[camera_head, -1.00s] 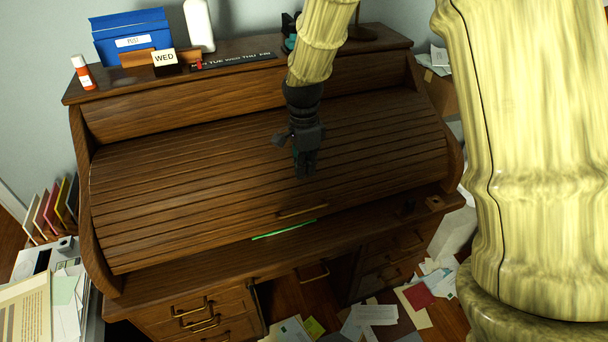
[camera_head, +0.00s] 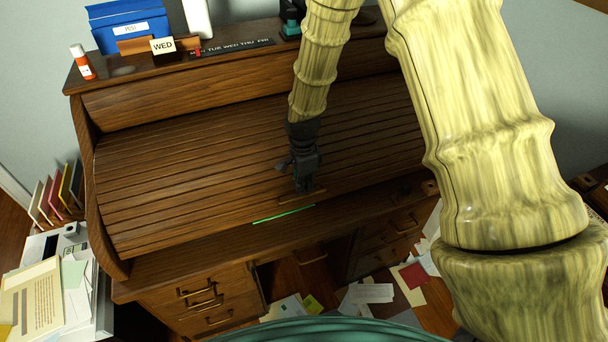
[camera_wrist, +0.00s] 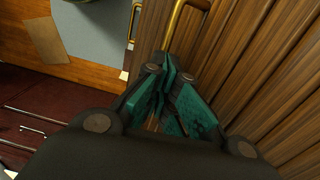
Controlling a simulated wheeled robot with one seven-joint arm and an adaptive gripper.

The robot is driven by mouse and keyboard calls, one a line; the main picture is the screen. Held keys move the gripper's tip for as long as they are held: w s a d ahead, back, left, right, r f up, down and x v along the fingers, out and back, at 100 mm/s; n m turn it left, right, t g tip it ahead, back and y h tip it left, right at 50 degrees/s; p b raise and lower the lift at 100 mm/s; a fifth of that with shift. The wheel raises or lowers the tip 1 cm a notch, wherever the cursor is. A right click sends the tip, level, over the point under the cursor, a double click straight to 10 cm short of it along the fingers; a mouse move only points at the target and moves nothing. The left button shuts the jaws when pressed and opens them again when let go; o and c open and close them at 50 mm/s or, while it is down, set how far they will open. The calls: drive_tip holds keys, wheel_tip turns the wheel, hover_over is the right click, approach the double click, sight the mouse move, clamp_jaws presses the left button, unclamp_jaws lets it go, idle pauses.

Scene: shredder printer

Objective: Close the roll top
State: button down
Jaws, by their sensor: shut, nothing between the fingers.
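The brown slatted roll top (camera_head: 200,165) covers most of the desk's sloped front. Its brass handle (camera_head: 316,192) sits near its lower edge and also shows at the top of the wrist view (camera_wrist: 176,22). A thin bright green strip (camera_head: 284,214) lies just below the handle along the lower edge. My gripper (camera_head: 304,188) is shut and empty, with its fingertips at the handle. In the wrist view, the green-sided fingers (camera_wrist: 168,68) come together just short of the brass bar or at it; I cannot tell if they touch. Any gap under the roll top is unclear.
The desk's top shelf (camera_head: 125,68) holds a blue file box (camera_head: 130,28), a white bottle (camera_head: 197,18) and a day sign (camera_head: 163,45). Brass-handled drawers (camera_head: 205,300) are below. Papers (camera_head: 368,293) litter the floor. A paper-covered surface (camera_head: 45,300) stands at left.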

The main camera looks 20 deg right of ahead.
drive_tip(key=shift+f, duration=0.75)
drive_tip(key=s+f+b, duration=0.1)
drive_tip(key=f, duration=0.1)
drive_tip(key=s+f+b, duration=0.1)
drive_tip(key=f, duration=0.2)
drive_tip(key=s+f+b, duration=0.1)
drive_tip(key=f, duration=0.1)
drive_tip(key=shift+s+f, duration=0.15)
drive_tip(key=shift+f, duration=0.05)
wheel_tip(320, 180, up, 14)
drive_tip(key=s, duration=0.2)
drive_tip(key=shift+s+b, duration=0.3)
idle(0.4)
drive_tip(key=s+d+f+n+b, duration=0.2)
drive_tip(key=s+f+n, duration=1.5)
drive_tip(key=s+f, duration=1.2)
drive_tip(key=shift+f+t, duration=0.2)
drive_tip(key=shift+t, duration=0.1)
